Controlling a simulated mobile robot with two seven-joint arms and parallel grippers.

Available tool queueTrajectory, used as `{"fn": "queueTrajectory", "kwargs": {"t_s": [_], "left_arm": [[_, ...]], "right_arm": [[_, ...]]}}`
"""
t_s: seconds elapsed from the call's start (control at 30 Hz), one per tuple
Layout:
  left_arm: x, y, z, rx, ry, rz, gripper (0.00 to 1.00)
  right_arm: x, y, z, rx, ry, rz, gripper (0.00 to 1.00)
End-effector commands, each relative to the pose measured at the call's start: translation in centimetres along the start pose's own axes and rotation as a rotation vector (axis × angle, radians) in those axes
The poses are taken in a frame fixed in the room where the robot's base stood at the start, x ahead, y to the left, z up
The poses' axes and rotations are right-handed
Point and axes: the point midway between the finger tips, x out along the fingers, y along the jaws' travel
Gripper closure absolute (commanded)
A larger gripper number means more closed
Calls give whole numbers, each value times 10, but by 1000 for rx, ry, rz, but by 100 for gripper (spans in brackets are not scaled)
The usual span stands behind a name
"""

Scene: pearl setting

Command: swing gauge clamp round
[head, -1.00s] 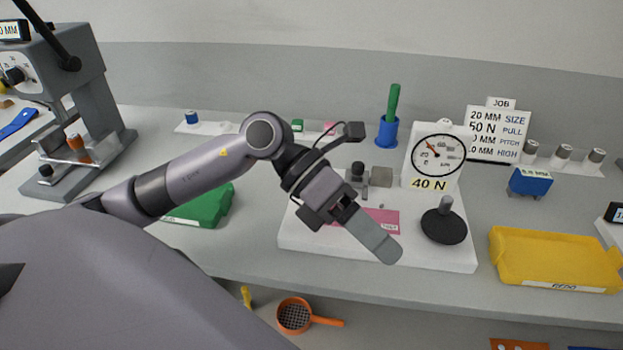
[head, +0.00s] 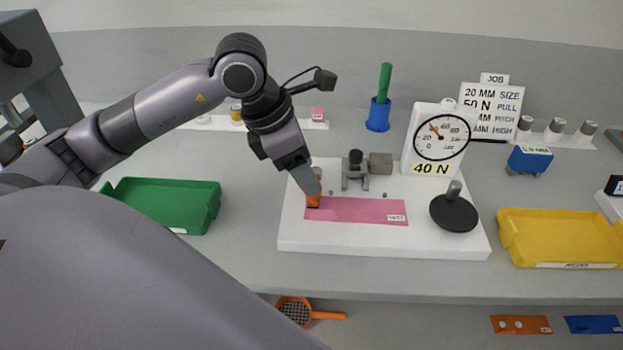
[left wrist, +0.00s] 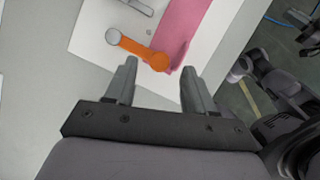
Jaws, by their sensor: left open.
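The gauge stand has a white base plate (head: 380,243), a round dial (head: 441,138) and a "40 N" label. A pink strip (head: 360,211) lies on the base. An orange clamp lever (head: 314,201) is at the strip's left end, partly hidden by my left gripper (head: 308,188).
A small grey clamp (head: 355,172) and a black round weight (head: 453,212) stand on the base. A green tray (head: 165,203) is to the left and a yellow tray (head: 560,238) to the right. A blue cup (head: 378,116) stands behind. Bare bench lies in front.

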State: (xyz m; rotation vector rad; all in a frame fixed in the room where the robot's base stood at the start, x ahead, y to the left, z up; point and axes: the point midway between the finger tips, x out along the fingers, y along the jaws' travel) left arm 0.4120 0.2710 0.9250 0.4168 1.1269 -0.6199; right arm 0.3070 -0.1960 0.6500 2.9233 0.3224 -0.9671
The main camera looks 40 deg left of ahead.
Motion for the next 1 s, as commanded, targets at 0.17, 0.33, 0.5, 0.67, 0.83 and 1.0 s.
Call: {"fn": "queueTrajectory", "kwargs": {"t_s": [0.17,0.33,0.5,0.67,0.83,1.0], "left_arm": [[25,-1,0,0,1,-4,46],[35,0,0,0,-1,-2,46],[36,0,0,0,-1,-2,46],[36,0,0,0,-1,-2,75],[36,0,0,0,-1,-2,100],[36,1,0,4,-1,-3,100]], "right_arm": [[0,2,1,-2,-1,2,100],[0,2,1,-1,-3,3,100],[1,2,2,-1,-5,4,100],[1,2,2,-1,-5,4,100],[1,2,2,-1,-5,4,100],[1,2,3,-1,-4,3,100]]}}
